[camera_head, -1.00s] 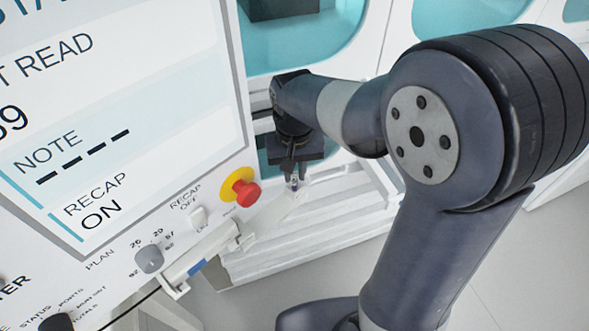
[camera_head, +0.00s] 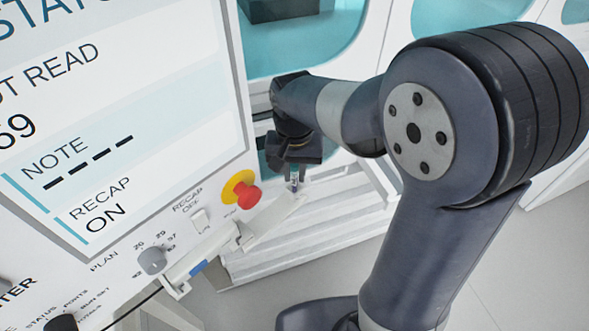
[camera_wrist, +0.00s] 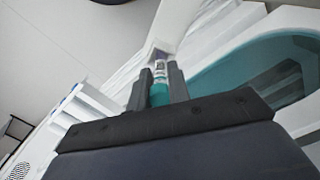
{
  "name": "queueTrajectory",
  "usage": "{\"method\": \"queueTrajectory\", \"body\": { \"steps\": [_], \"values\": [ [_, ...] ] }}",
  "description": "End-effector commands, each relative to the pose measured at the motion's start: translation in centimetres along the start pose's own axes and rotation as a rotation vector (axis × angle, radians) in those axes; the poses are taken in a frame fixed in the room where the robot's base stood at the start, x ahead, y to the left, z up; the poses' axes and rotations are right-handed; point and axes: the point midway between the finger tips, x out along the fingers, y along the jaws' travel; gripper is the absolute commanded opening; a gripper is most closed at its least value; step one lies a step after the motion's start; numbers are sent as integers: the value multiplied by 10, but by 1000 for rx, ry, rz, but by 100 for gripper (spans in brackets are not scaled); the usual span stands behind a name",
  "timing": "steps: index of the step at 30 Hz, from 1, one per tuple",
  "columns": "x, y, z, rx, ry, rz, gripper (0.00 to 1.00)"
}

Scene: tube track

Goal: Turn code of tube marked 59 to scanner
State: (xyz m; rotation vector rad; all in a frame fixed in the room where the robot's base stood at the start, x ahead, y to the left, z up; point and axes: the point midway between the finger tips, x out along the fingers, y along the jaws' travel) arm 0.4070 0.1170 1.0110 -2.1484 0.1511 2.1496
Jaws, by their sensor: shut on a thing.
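My gripper (camera_head: 294,176) points down at the white track beside the large screen panel. In the wrist view, my gripper (camera_wrist: 158,78) is shut on a small tube (camera_wrist: 160,92) with a teal lower part and a pale, marked upper part. The tube (camera_head: 294,184) is tiny in the head view, and its number and code cannot be read there. The screen (camera_head: 95,120) shows "NOT READ", a number ending in 9, dashes under "NOTE" and "RECAP ON". I cannot tell which part is the scanner.
A red stop button (camera_head: 247,197) on a yellow base sits on the panel near the track. A grey knob (camera_head: 152,260) and a white recap switch (camera_head: 200,220) are close by. A white rail (camera_head: 268,220) runs below my gripper. Teal-windowed cabinets (camera_head: 305,45) stand behind.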

Motion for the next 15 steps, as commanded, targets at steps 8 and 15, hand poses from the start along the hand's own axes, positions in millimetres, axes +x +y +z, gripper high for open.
{"method": "queueTrajectory", "body": {
  "steps": [8, 15],
  "values": [
    [0, 0, 0, 41, 0, 0, 5],
    [0, 0, 0, 214, 0, 0, 5]
  ]
}}
